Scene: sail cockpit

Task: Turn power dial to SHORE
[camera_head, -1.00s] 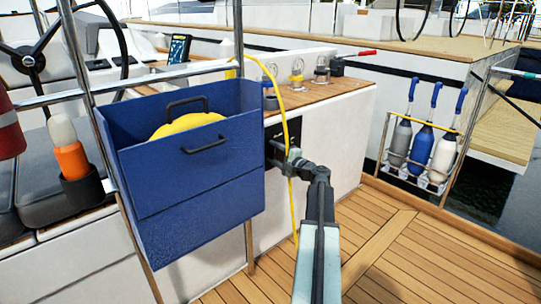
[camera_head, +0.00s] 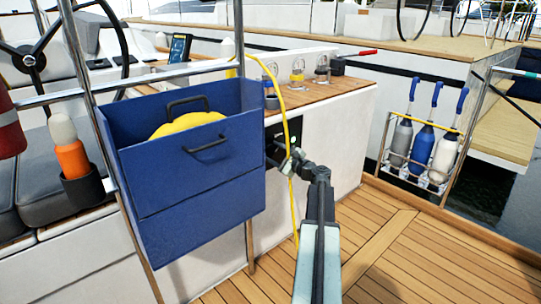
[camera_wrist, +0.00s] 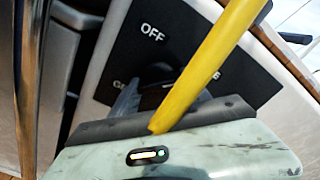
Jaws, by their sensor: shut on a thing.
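The black power panel (camera_wrist: 205,55) fills the upper wrist view, tilted in the picture. OFF reads at its top, a label starting with G is at left, and one ending in E is at right, partly behind the yellow cord. A dark dial (camera_wrist: 157,76) sits between these labels, mostly hidden by my gripper and the cord, so its setting cannot be read. My gripper (camera_wrist: 147,92) is shut on the dial. In the head view, my gripper (camera_head: 277,156) is at the panel (camera_head: 292,130) on the white cabinet's side, partly behind the blue box.
The yellow cord (camera_wrist: 205,65) hangs across my wrist; it also shows in the head view (camera_head: 285,105). A blue box (camera_head: 190,170) with yellow contents stands close left. Teak deck (camera_head: 400,250) is clear.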

